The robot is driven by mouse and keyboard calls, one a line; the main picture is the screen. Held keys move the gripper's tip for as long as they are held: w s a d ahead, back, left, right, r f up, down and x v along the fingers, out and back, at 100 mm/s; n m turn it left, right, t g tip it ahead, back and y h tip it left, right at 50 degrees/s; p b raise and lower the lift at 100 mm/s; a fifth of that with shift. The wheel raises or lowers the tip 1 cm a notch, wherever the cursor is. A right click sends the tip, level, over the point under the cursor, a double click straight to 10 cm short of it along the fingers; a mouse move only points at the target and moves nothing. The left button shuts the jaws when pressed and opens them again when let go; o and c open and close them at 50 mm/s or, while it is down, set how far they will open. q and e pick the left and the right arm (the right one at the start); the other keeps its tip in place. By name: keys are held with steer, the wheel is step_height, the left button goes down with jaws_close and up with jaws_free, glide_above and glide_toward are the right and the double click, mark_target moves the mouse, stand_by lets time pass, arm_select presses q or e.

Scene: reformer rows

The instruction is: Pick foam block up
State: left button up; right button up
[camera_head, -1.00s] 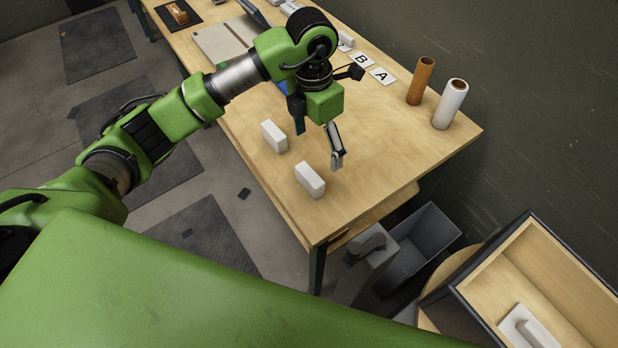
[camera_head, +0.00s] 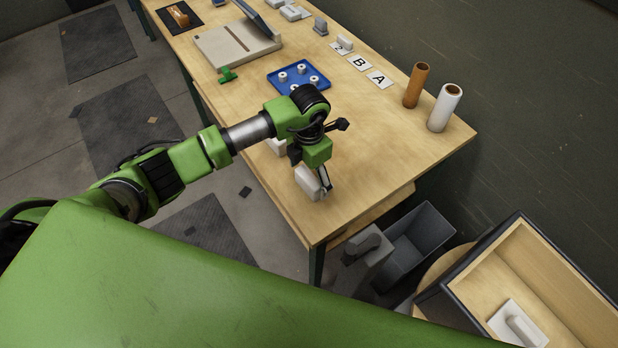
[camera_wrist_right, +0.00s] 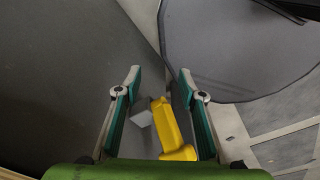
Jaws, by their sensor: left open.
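Two white blocks that look like foam are on the wooden table (camera_head: 365,150). The nearer white block (camera_head: 306,184) is close to the front corner. The other white block (camera_head: 276,147) is farther back and partly covered by my left arm. My left gripper (camera_head: 311,178) is open and low over the nearer block, one finger at its right side. The other finger is mostly hidden, so I cannot tell whether it touches the block. In the right wrist view, my right gripper (camera_wrist_right: 160,85) has its fingers apart, with a yellow and grey object (camera_wrist_right: 168,128) showing between them.
A blue tray (camera_head: 266,76) with white rings is behind my left arm. A grey bin (camera_head: 420,243) and a wooden box (camera_head: 560,262) are off the table's right end.

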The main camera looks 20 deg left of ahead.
arm_select(q)
steer(key=shift+f, duration=0.65)
steer(key=c, duration=0.9)
steer(key=shift+r, duration=0.15)
